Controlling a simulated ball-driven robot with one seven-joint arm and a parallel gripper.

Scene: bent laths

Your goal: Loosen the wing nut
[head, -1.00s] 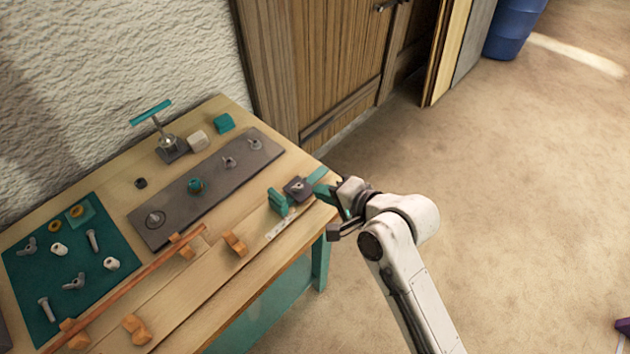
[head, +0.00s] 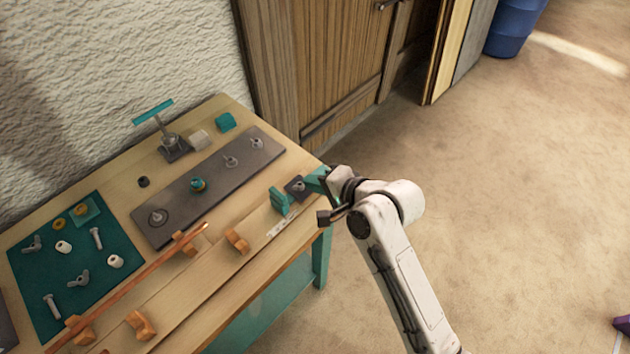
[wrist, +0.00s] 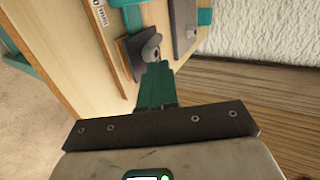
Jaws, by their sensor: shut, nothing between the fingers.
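The wing nut (head: 298,185) is small and grey and sits on a dark square plate (head: 293,193) near the right corner of the workbench. In the wrist view the wing nut (wrist: 151,51) is just ahead of the fingertips, in front of its dark plate (wrist: 132,62). My gripper (head: 312,181) has teal fingers and is at the right side of the plate. In the wrist view my gripper (wrist: 155,68) has its fingers together with nothing between them. I cannot tell whether the fingertips touch the wing nut.
A teal block (head: 279,201) stands left of the plate. A long dark strip (head: 210,190) with several fittings lies behind. A teal mat (head: 55,270) with loose hardware is at the left. A copper-coloured rod (head: 130,285) rests on orange blocks. A wooden cabinet (head: 315,70) stands behind.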

